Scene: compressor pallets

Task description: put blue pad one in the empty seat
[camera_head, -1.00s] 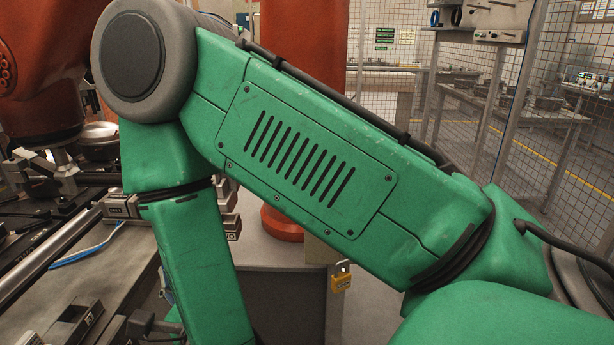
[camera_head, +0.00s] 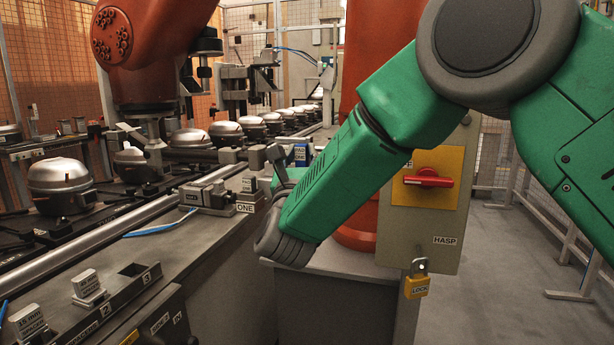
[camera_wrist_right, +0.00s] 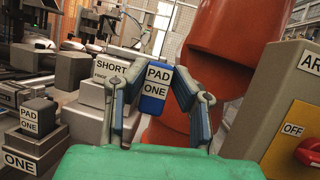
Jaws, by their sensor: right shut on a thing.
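Blue pad one (camera_wrist_right: 154,88) is a small blue block with a white PAD ONE label. My right gripper (camera_wrist_right: 155,84) is shut on it, with a finger on each side and the label facing the wrist camera. In the head view the blue pad (camera_head: 301,155) shows upright beyond my green forearm, and my right gripper (camera_head: 288,160) is partly hidden by it. A dark open slot (camera_head: 132,269) shows in the numbered rack at lower left; I cannot tell whether it is the empty seat for this pad. My left gripper is not in view.
A grey PAD ONE block (camera_wrist_right: 40,118) sits on a stand marked ONE (camera_wrist_right: 22,158). A block marked SHORT (camera_wrist_right: 112,68) stands behind. Spacer blocks (camera_head: 86,283) sit in the rack. An orange column (camera_head: 360,215) and a switch box (camera_head: 445,215) stand near my arm.

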